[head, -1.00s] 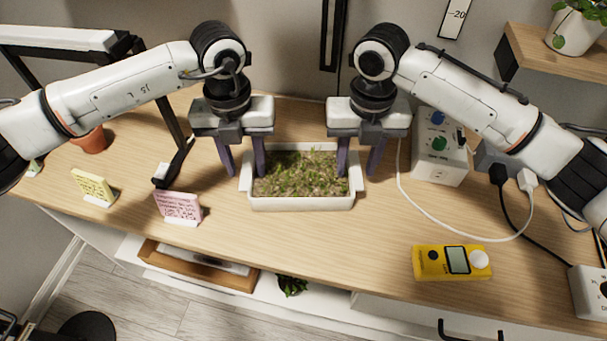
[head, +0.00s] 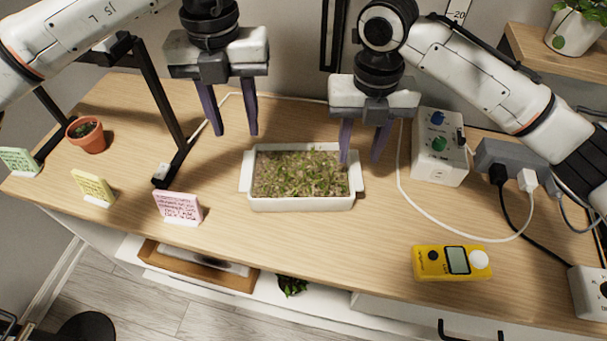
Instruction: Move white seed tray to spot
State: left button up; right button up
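The white seed tray (head: 300,204), filled with green seedlings, sits flat on the wooden worktop near the middle. My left gripper (head: 231,135) is open and empty, raised behind and left of the tray, clear of it. My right gripper (head: 361,162) is open at the tray's right end. One finger overlaps the inner side of the right wall and the other shows just outside it; I cannot tell whether they touch. No marked spot can be made out on the worktop.
Pink (head: 179,206), yellow (head: 93,187) and green (head: 20,160) cards and a terracotta pot (head: 87,136) stand left, near a black lamp stand (head: 165,120). A control box (head: 438,150), white cable and yellow meter (head: 452,262) are right. Worktop before the tray is clear.

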notch_tip(320, 180, up, 8)
jog(key=shift+f, duration=0.15)
dwell(0.5)
